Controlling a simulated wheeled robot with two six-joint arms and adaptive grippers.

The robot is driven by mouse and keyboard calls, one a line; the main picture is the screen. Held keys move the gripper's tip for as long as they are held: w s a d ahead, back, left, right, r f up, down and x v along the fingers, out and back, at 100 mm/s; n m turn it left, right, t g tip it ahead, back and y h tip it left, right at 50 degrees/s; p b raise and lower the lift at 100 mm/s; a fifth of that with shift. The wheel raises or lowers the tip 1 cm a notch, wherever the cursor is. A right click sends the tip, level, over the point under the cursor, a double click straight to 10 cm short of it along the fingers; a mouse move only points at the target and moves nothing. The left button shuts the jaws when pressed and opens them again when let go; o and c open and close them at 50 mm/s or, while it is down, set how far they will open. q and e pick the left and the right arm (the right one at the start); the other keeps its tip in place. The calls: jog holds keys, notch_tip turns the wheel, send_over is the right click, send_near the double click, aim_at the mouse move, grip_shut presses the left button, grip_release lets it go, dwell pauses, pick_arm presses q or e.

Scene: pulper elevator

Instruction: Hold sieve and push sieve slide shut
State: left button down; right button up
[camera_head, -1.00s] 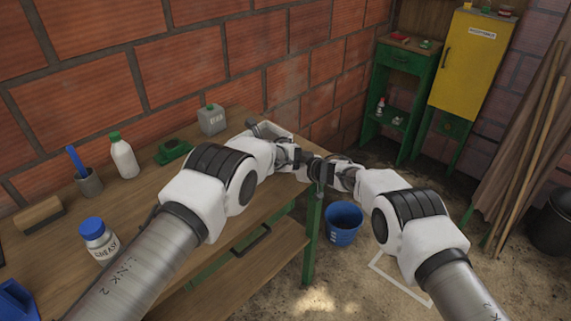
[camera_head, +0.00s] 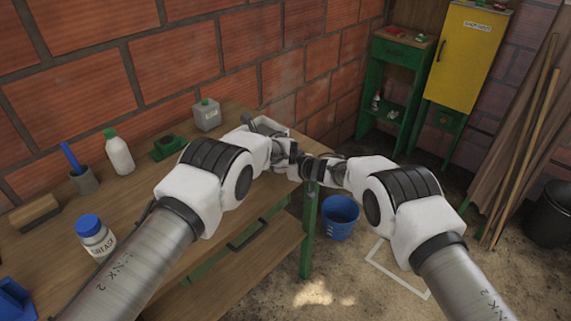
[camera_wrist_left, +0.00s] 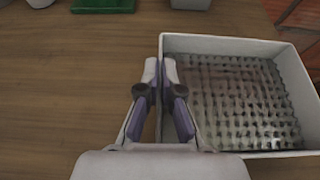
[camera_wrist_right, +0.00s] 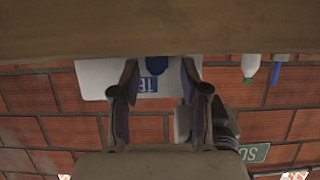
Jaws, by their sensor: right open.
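The sieve (camera_wrist_left: 245,100) is a pale grey box with a perforated mesh floor in the left wrist view. In the head view it sits at the bench's far right end (camera_head: 268,124), partly behind my left gripper (camera_head: 281,158). In the left wrist view my left gripper (camera_wrist_left: 161,68) is closed with its fingers on either side of the sieve's left wall. My right gripper (camera_wrist_right: 160,66) is open. Beyond its fingers is a pale panel (camera_wrist_right: 95,80) with a dark blue piece and blue label, probably the sieve's side and slide; how far the slide stands out cannot be told.
The bench (camera_head: 135,215) carries a grease jar (camera_head: 95,238), a white bottle (camera_head: 118,152), a green part (camera_head: 168,148) and a grey can (camera_head: 207,115). A blue bucket (camera_head: 340,216) stands on the floor beyond the bench end. A brick wall runs behind.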

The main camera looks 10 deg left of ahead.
pick_arm(q)
jog(key=c, duration=1.2)
grip_release()
jog(key=shift+c, duration=0.2)
pick_arm(e)
jog(key=v, duration=1.1)
jog(key=shift+s+d, duration=0.25)
jog(key=shift+r, duration=0.1)
